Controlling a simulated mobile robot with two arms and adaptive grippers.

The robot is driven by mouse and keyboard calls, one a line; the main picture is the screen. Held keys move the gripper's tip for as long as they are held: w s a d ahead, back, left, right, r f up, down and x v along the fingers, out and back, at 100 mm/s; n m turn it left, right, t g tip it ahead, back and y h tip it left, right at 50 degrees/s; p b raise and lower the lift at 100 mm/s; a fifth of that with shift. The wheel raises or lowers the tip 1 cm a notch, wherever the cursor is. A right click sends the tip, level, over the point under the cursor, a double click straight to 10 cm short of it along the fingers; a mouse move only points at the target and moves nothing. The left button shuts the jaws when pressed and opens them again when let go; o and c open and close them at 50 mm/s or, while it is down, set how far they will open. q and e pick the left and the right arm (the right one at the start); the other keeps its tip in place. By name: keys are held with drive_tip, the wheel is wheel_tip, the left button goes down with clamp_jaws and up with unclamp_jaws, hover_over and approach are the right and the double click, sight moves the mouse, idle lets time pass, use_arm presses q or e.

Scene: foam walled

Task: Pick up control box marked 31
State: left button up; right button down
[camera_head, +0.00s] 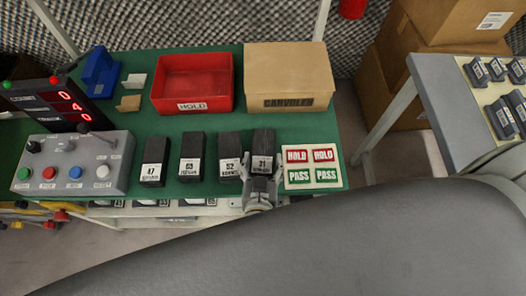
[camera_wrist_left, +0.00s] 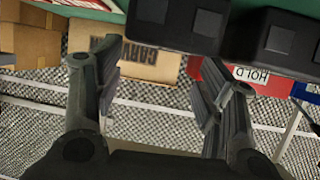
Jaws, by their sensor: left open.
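The control box marked 31 (camera_head: 263,141) is a dark block with a white label, standing at the right end of a row of similar boxes on the green table. My left gripper (camera_head: 261,165) is open at its near side, with one finger towards each side of the box. In the left wrist view, the open fingers (camera_wrist_left: 155,62) point up towards a dark box (camera_wrist_left: 176,14) at the top edge. No contact is clear. My right gripper is not in view.
Box 52 (camera_head: 230,147) stands close left, beside boxes 65 (camera_head: 191,150) and 47 (camera_head: 155,153). The HOLD/PASS card (camera_head: 312,166) lies close right. Behind are a red HOLD tray (camera_head: 193,105) and a cardboard box (camera_head: 288,88). A button panel (camera_head: 116,150) is at left.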

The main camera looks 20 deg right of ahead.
sight(263, 148)
use_arm(q)
drive_tip(key=shift+x, duration=2.5)
drive_tip(key=shift+a, duration=0.1)
drive_tip(key=shift+c, duration=0.5)
drive_tip(key=c, duration=0.8)
